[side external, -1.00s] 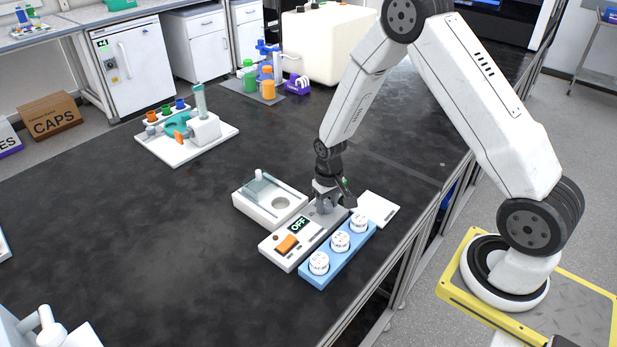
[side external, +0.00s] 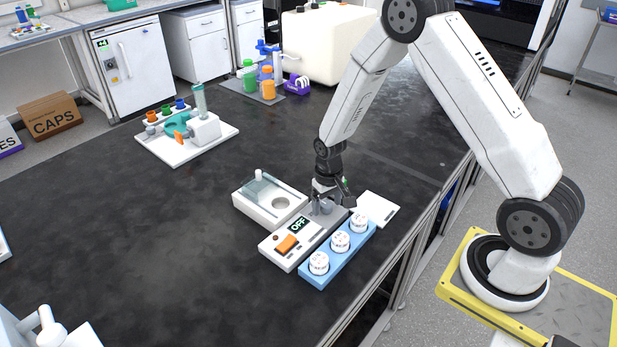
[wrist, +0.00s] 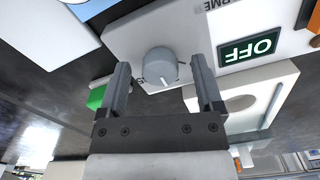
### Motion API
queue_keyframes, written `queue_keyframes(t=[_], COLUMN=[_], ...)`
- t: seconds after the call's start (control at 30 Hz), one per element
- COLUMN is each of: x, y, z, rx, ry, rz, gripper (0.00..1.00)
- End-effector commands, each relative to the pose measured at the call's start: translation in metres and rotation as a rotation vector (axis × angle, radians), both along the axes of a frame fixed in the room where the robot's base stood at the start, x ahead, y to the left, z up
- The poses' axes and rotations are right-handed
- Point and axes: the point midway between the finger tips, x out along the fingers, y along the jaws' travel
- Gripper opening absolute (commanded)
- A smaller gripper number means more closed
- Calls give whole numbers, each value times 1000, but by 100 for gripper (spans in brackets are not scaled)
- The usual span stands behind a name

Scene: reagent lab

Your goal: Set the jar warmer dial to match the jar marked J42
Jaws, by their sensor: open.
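The jar warmer (side external: 287,249) is a white panel with a dark display reading OFF (side external: 299,224) and an orange switch (side external: 287,243). Its grey round dial (wrist: 161,66) has a white pointer mark and shows between my fingers in the wrist view. My gripper (wrist: 163,78) is open, one finger on either side of the dial, with visible gaps. In the side view my gripper (side external: 327,203) is low over the panel's far end. Three white-lidded jars (side external: 340,241) stand in a blue rack (side external: 333,267) beside the panel. Their markings are too small to read.
A white box with a round well and clear lid (side external: 270,200) adjoins the panel on the left. A white card (side external: 375,208) lies behind the rack. A white tray with a teal device (side external: 187,144) stands farther back. The dark bench is clear at left.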

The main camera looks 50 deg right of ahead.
Motion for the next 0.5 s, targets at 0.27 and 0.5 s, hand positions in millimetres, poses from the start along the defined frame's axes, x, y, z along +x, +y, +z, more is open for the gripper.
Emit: queue_keyframes(t=[0.27, 0.5], x=[1, 0], y=[0, 0], z=[18, 45], rx=[-1, -1], ry=[-3, -3], rz=[0, 0], gripper=[84, 84])
